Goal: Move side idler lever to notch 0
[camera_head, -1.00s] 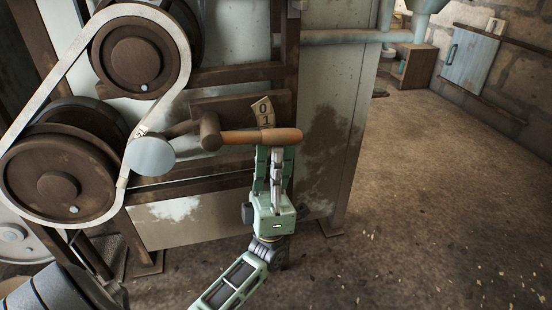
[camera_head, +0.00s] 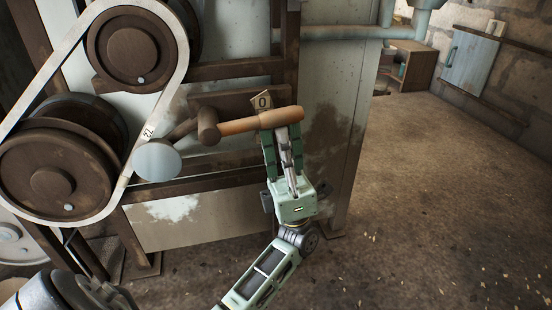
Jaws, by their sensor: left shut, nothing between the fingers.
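The side idler lever has a wooden handle (camera_head: 243,126) that points right and tilts slightly up from its dark brown pivot (camera_head: 208,126). Its pale round idler (camera_head: 157,160) sits at the lower left, beside the right run of the belt (camera_head: 160,108). The notch plate (camera_head: 262,101) shows a "0" just above the handle; its lower part is hidden behind the handle. My left gripper (camera_head: 281,132) is shut and empty, with its fingertips up against or just under the handle's right end; I cannot tell if they touch. My right gripper is not in view.
Two brown pulleys, an upper one (camera_head: 131,47) and a lower one (camera_head: 52,178), carry the belt at left. The machine's pale cabinet (camera_head: 332,150) stands behind the lever. The floor (camera_head: 440,200) at right is open.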

